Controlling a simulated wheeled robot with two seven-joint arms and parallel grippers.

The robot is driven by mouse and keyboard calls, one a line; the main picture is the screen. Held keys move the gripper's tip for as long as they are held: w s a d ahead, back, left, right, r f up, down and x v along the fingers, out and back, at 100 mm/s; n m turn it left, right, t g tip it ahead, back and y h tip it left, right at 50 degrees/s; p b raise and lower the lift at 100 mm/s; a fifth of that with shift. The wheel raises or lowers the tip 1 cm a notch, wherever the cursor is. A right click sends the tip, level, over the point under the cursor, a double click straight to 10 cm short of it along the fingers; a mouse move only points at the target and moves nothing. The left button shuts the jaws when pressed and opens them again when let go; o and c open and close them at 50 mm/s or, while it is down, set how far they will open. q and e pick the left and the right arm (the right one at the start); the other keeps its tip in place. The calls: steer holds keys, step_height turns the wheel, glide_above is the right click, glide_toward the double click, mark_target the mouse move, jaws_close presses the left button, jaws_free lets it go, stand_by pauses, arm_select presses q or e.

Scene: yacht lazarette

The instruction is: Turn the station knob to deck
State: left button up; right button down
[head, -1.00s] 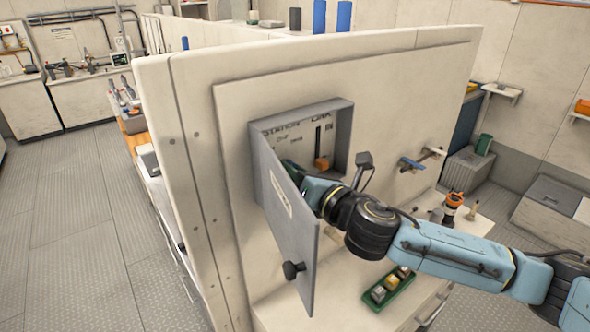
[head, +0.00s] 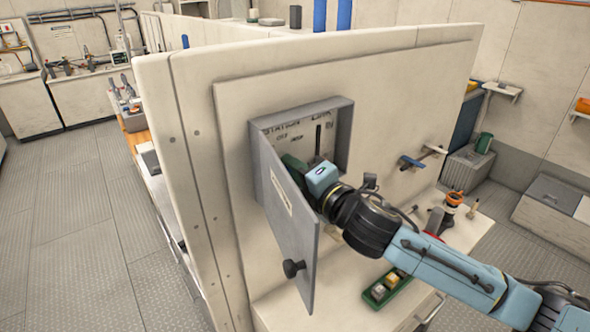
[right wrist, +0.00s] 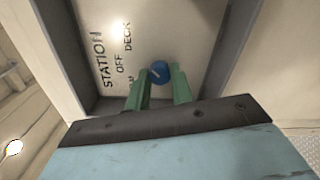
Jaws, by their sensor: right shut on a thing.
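The station knob (right wrist: 159,72) is a blue round knob with a pale mark on its left side, seen in the right wrist view. It sits on the back panel (right wrist: 110,22) of the box, beside the lettering STATION, OFF and DECK. Another label is mostly hidden by a finger. The green fingers of my right gripper (right wrist: 158,88) are shut on the knob, one on each side. In the head view my right gripper (head: 298,168) reaches into the open box and hides the knob. Which label the mark points at is not clear. My left gripper is out of view.
The grey box (head: 344,138) has its door (head: 288,225) swung open to the left, close to my right gripper. A dark lever (head: 318,138) stands in the box. A green tray (head: 385,288) with small blocks lies on the counter below. A blue-handled valve (head: 411,163) is on the wall at right.

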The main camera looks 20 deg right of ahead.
stand_by(0.4)
steer(key=c, duration=1.2)
jaws_free()
steer(key=b+v, duration=0.1)
steer(key=v, duration=1.2)
steer(key=shift+s, duration=0.2)
